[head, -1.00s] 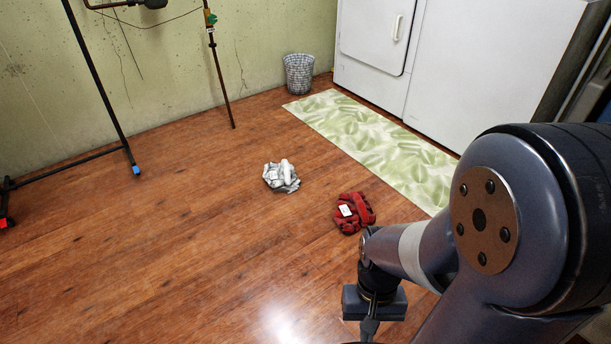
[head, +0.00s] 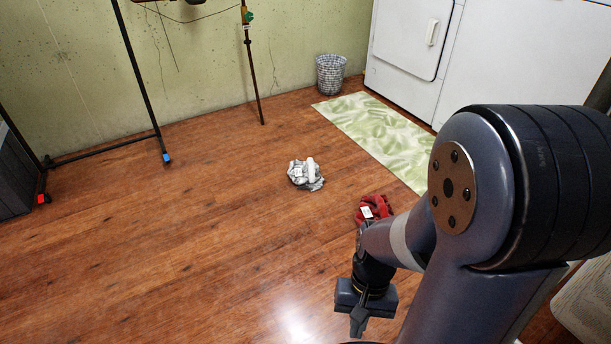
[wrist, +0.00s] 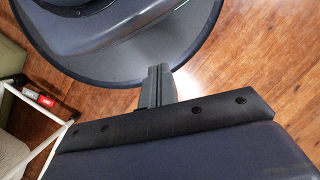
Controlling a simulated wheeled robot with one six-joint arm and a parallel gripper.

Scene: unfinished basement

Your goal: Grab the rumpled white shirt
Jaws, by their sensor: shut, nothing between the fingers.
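The rumpled white shirt (head: 305,174) lies in a small heap on the wooden floor near the middle of the head view. A crumpled red cloth (head: 374,208) with a white tag lies to its right and nearer, partly hidden by my arm. My gripper (head: 358,326) hangs low in the head view, below and to the right of the white shirt and well apart from it. In the wrist view my gripper (wrist: 158,88) has its fingers together and empty, with my round base beyond them. The shirt does not show in the wrist view.
A green leaf-patterned mat (head: 372,130) lies before the white appliances (head: 415,45). A wire basket (head: 330,75) stands by the wall. A black rack (head: 140,75) stands at left. In the wrist view, a white-framed stand (wrist: 50,115) is at left. Floor around the shirt is clear.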

